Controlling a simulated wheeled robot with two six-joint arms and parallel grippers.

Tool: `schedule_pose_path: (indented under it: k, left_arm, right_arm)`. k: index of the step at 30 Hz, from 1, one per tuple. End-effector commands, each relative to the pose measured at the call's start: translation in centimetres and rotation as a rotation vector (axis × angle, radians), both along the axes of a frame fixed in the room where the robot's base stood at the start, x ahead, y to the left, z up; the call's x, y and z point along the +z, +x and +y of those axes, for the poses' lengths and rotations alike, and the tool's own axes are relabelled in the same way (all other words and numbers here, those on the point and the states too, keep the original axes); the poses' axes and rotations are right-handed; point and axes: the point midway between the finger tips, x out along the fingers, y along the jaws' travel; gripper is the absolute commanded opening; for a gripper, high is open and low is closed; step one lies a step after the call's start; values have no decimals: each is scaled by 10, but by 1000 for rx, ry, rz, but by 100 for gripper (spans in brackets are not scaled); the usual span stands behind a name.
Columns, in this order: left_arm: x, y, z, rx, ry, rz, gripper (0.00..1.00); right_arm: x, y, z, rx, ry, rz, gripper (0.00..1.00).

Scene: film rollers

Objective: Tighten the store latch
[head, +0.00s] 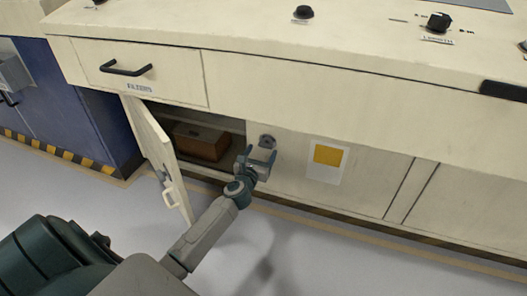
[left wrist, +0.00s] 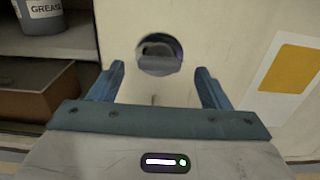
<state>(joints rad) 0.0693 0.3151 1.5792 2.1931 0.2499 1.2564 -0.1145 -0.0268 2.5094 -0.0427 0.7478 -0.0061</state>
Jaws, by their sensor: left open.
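The store latch looks to be the round metal fitting (head: 267,141) on the cream cabinet face, just right of the open compartment. In the left wrist view the round fitting (left wrist: 160,54) sits ahead of and between my fingertips, with a grey piece inside its ring. My left gripper (head: 262,157) is open and empty, close in front of the fitting; whether it touches is not clear. It also shows in the left wrist view (left wrist: 159,80). The cabinet door (head: 157,150) with a pale handle stands swung open at the left. My right gripper is not in view.
A brown box (head: 201,141) lies inside the open compartment. A grey GREASE tin (left wrist: 42,14) stands on its shelf. The FILTERS drawer (head: 140,72) is above, closed. A yellow-marked sheet (head: 327,164) is to the right. The floor in front is clear.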

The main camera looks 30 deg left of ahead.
Motion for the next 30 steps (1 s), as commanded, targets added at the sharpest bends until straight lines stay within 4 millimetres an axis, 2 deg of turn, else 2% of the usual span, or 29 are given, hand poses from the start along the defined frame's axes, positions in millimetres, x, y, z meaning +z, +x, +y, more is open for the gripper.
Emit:
schedule_pose_path:
  k: [3, 6, 16, 17, 23, 30]
  left_arm:
    - [-1, 14, 4, 1, 0, 0, 71]
    - [-1, 21, 5, 1, 1, 0, 71]
    - [0, 24, 6, 0, 2, 1, 71]
    - [0, 24, 6, 0, 2, 1, 67]
    - [0, 24, 6, 0, 2, 1, 28]
    - [0, 24, 6, 0, 13, 4, 26]
  right_arm:
    - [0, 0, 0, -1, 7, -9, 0]
    - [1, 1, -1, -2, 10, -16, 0]
    - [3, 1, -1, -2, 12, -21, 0]
    - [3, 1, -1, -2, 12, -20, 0]
    - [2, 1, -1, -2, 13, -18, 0]
    - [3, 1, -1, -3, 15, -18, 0]
